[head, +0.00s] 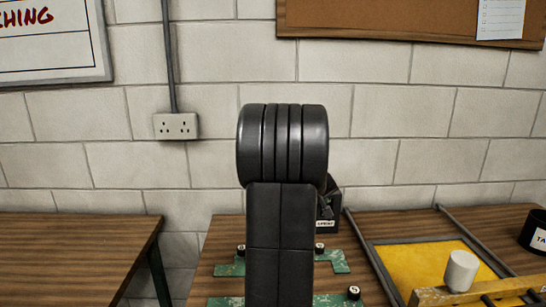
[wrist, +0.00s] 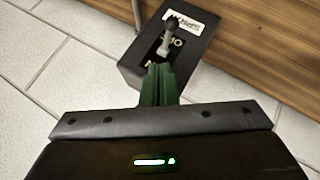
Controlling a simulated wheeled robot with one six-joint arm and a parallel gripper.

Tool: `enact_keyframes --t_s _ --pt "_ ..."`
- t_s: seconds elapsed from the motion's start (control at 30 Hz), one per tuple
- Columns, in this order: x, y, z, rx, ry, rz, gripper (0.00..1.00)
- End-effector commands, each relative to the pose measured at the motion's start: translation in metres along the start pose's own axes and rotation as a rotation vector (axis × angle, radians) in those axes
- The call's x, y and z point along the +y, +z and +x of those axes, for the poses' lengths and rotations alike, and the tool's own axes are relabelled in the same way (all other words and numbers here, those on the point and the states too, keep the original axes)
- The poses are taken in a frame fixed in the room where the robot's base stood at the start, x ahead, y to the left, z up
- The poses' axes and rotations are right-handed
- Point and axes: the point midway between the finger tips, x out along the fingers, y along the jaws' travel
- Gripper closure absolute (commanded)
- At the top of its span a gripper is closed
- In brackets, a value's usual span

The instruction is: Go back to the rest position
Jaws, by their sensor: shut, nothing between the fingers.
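My gripper (wrist: 158,72) shows in the wrist view as two green fingers pressed together, with nothing between them. In the head view my black arm stands upright in the middle and hides the gripper. A black box (wrist: 134,70) with a white label lies beyond the fingertips in the wrist view, with a grey and black piece standing up from it. I cannot tell the gap between the fingertips and that piece. A black labelled box (head: 328,226) also shows partly behind my arm in the head view.
Green plates (head: 229,270) with dark knobs lie on the wooden table. At right are a yellow tray (head: 400,262), a wooden bar (head: 500,290) with a white cylinder (head: 461,270), and a black tin (head: 535,232). Another table (head: 70,250) stands left across a gap. A block wall with a socket (head: 176,126) is behind.

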Motion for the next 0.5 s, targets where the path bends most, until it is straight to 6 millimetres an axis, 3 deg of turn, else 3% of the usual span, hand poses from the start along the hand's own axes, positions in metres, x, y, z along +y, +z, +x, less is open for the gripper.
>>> enact_keyframes --t_s 0.5 --pt "-0.0036 0.0032 0.0089 0.081 0.038 0.041 1.0"
